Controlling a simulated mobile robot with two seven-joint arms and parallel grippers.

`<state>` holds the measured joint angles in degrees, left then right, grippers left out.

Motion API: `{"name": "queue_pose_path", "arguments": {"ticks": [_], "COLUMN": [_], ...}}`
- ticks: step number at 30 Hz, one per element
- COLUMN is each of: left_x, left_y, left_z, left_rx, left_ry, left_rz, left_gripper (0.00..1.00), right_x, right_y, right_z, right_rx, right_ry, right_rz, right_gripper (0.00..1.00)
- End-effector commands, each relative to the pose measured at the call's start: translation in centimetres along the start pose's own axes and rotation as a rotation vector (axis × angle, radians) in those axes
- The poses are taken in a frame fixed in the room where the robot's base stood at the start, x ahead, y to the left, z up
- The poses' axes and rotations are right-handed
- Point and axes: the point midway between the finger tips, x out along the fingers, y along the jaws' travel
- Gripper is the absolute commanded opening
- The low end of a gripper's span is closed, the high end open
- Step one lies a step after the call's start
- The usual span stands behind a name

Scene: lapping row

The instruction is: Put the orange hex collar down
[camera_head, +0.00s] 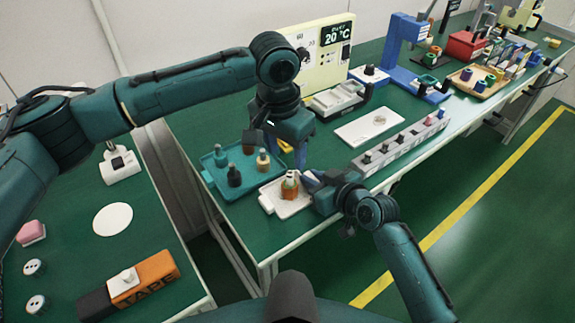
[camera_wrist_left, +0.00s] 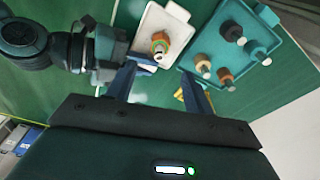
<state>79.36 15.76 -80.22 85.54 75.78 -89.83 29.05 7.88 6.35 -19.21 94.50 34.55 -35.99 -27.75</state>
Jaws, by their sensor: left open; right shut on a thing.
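An orange hex collar (camera_head: 289,192) shows at the white tray (camera_head: 269,206) near the table's front edge, with green and a pale top close above it. In the left wrist view the collar (camera_wrist_left: 159,45) appears as an orange ring around a pale-topped piece, over the white tray (camera_wrist_left: 149,19). My right gripper (camera_head: 304,181) comes in from the right and is shut at this piece; whether the collar touches the tray is unclear.
A teal tray (camera_head: 213,178) with several small pegged pieces stands left of the white tray. A long grey rail (camera_head: 405,145) with knobs and a white plate (camera_head: 369,128) lie to the right. A yellow panel with a display (camera_head: 338,36) stands behind.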

Motion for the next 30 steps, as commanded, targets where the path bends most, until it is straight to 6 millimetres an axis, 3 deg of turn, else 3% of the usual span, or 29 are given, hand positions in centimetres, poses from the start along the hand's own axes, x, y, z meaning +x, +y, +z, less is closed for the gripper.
{"name": "queue_pose_path", "arguments": {"ticks": [6,18,19,27,30], "left_x": [-2.2,-2.4,-2.4,-2.4,-2.4], "left_y": [0.0,0.0,0.0,0.0,0.0], "left_z": [0.0,0.0,0.0,0.0,0.0], "left_rx": [0.0,0.0,0.0,0.0,0.0], "left_ry": [0.0,-0.001,-0.001,-0.001,-0.001], "left_rz": [0.001,0.001,0.001,0.0,0.0], "left_gripper": [0.52,0.52,0.52,0.52,0.52], "right_x": [0.0,0.0,0.0,0.0,0.0], "right_y": [0.0,0.0,0.0,0.0,0.0], "right_z": [0.0,0.0,0.0,0.0,0.0], "right_rx": [-0.001,-0.001,-0.001,-0.001,0.0], "right_ry": [-0.001,-0.001,-0.001,0.0,0.0], "right_rz": [0.0,0.0,0.0,0.0,0.0], "right_gripper": [0.0,0.0,0.19,0.41,0.43]}}
